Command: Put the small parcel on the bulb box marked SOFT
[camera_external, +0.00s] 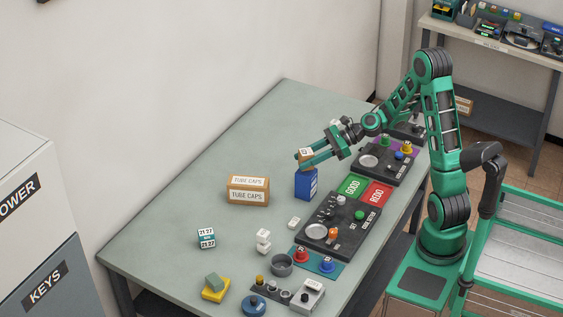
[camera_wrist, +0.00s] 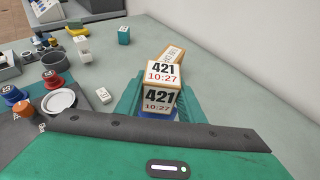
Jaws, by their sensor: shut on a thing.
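The small parcel (camera_external: 305,153), a pale box with brown edges, shows in the wrist view (camera_wrist: 160,97) with "421" and "10:27" on its faces. My gripper (camera_external: 308,161) is shut on it. An upright blue box (camera_external: 306,185) stands on the table directly below the gripper in the external view. A little blue shows under the parcel in the wrist view. I cannot read SOFT on the blue box, nor tell whether the parcel touches its top.
A TUBE CAPS carton (camera_external: 248,190) lies left of the blue box. Dark control panels (camera_external: 333,225) and the green GOOD pad (camera_external: 352,186) are to its right. A teal-and-white block (camera_external: 206,238) stands farther forward. The table's back left is clear.

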